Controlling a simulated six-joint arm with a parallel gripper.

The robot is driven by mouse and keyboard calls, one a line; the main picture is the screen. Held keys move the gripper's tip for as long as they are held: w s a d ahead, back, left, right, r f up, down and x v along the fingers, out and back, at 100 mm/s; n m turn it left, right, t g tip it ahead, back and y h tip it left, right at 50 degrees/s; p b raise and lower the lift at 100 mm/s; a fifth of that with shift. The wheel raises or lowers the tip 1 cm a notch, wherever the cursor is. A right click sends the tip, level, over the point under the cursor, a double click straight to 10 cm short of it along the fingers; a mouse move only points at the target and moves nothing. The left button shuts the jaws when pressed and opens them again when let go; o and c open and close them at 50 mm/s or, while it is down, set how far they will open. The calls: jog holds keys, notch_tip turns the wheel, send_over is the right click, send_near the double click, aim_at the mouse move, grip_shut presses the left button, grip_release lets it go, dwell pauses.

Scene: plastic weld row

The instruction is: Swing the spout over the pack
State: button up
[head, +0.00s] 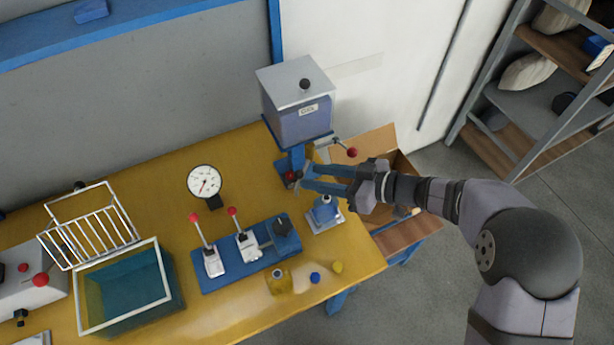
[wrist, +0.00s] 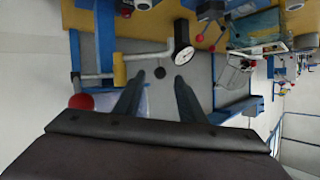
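The blue-grey hopper (head: 297,115) stands on a blue post at the table's back right edge. A pale bent tube (wrist: 145,57) with a yellow sleeve (wrist: 119,70) crosses the wrist view; it looks like the spout. My gripper (head: 304,178) is open beside the post below the hopper. In the wrist view my fingers (wrist: 157,82) are apart with nothing gripped between them; the tube lies beyond their tips. A small blue item (head: 325,211) sits on a pale plate right of the lever board; I cannot tell whether it is the pack.
A red-knobbed lever (head: 351,152) sticks out under the hopper, close above my gripper. The blue lever board (head: 216,281), dial gauge (head: 204,181) and teal tank (head: 158,262) occupy the yellow table. An open cardboard box (head: 408,238) stands right of the table.

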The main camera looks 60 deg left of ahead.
jog(key=shift+v, duration=0.85)
jog(key=shift+s, duration=0.15)
jog(key=c, duration=0.7)
jog(key=shift+s+a+r, duration=0.1)
jog(key=shift+s+a, duration=0.1)
jog(key=shift+s, duration=0.1)
grip_shut()
jog(key=s+a+r+n+t+y+b, duration=0.1)
jog(key=s+a+n+y+b, duration=0.2)
jog(key=s, duration=0.4)
jog(key=s+a+r+n+t+y+b, duration=0.1)
jog(key=s+a+r+y+b, duration=0.2)
jog(key=s, duration=0.4)
jog(key=w+d+f+n+t+y+b, duration=0.1)
jog(key=w+d+f+n+t+b, duration=0.1)
jog(key=d+f+t, duration=0.4)
jog(key=d+n+t+b, duration=0.1)
jog(key=d+t+b, duration=0.1)
jog(key=d+t, duration=0.2)
jog(key=shift+f+n+t+y, duration=0.15)
jog(key=shift+n+t+y, duration=0.15)
jog(key=shift+t, duration=0.3)
